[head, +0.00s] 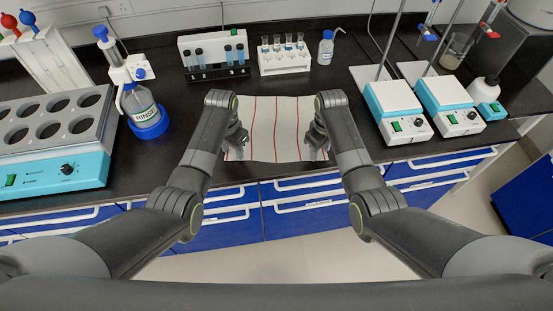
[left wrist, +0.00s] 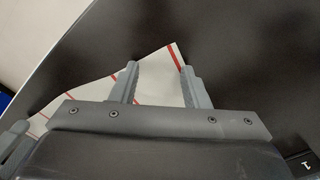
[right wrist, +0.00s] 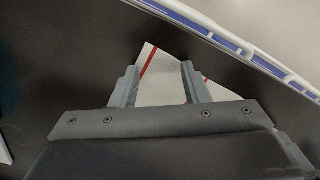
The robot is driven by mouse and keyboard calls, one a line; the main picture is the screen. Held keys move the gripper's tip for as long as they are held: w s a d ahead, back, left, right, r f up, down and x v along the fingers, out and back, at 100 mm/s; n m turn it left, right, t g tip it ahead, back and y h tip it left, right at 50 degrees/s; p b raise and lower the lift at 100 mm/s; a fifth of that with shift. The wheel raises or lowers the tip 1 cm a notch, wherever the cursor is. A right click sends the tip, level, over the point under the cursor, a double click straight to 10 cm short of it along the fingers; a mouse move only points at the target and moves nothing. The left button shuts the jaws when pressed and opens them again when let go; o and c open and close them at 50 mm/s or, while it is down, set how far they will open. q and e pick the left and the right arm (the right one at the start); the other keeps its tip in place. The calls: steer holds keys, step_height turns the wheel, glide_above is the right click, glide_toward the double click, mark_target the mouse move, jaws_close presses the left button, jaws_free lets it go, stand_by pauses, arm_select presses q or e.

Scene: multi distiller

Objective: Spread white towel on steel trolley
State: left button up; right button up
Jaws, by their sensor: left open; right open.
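A white towel (head: 277,125) with thin red stripes lies spread on the dark bench top, its near edge close to the bench's front edge. No steel trolley is recognisable in any view. My left gripper (head: 234,150) is open at the towel's near left corner. In the left wrist view the towel (left wrist: 157,88) shows between the open left fingers (left wrist: 159,72). My right gripper (head: 318,149) is open at the near right corner. In the right wrist view the towel (right wrist: 162,85) shows between the open right fingers (right wrist: 160,72). I cannot tell whether the fingers touch the cloth.
A rack of blue vials (head: 214,55) and a white tube rack (head: 284,57) stand behind the towel. Two hotplate stirrers (head: 397,108) stand right. Blue drawers (head: 303,205) are below the bench edge.

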arm_select(q)
steer(key=shift+f, duration=0.3)
arm_select(e)
steer(key=shift+f, duration=0.3)
arm_select(q)
steer(key=shift+s, duration=0.1)
steer(key=shift+c, duration=0.5)
arm_select(e)
steer(key=shift+s, duration=0.1)
steer(key=shift+c, duration=0.5)
arm_select(q)
jaws_close()
arm_select(e)
steer(key=shift+d, duration=0.1)
jaws_close()
arm_select(q)
steer(key=shift+r, duration=0.2)
arm_select(e)
steer(key=shift+r, duration=0.15)
